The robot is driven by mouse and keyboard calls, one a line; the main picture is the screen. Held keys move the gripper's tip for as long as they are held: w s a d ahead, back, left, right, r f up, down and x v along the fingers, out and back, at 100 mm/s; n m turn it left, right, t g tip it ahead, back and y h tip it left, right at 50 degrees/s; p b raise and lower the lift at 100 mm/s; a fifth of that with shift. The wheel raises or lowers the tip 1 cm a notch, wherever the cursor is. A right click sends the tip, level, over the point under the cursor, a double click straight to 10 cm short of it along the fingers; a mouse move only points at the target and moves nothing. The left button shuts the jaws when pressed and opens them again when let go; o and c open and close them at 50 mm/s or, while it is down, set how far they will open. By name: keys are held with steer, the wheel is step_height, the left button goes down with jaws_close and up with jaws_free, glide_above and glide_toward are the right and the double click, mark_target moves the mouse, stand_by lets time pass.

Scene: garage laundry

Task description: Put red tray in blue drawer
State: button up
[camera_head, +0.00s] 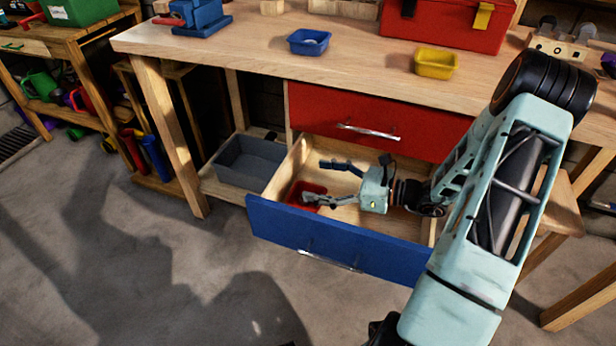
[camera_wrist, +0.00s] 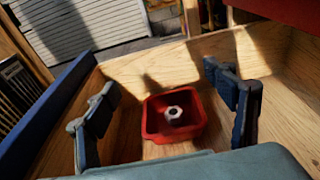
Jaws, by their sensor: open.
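The blue drawer (camera_head: 300,236) is pulled out below the closed red drawer (camera_head: 375,121). The red tray (camera_head: 296,192) lies inside the blue drawer, near its left front corner. In the wrist view the red tray (camera_wrist: 150,132) sits on the drawer's wooden floor with a grey nut (camera_wrist: 174,112) in it. My gripper (camera_head: 322,181) is inside the drawer with its fingers spread. In the wrist view the fingers of my gripper (camera_wrist: 165,105) stand to either side of the tray, with gaps between. In the head view one finger covers part of the tray.
A grey bin (camera_head: 247,163) stands on the shelf left of the drawer. On the bench top are a blue tray (camera_head: 309,42), a yellow tray (camera_head: 436,64), a red toolbox (camera_head: 447,22) and a blue vise (camera_head: 203,17). The drawer's walls surround my gripper.

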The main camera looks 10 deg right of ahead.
steer(key=p+v, duration=0.1)
steer(key=v, duration=0.7)
steer(key=shift+s+d, duration=0.2)
steer(key=shift+d, duration=0.1)
steer(key=shift+r, duration=0.1)
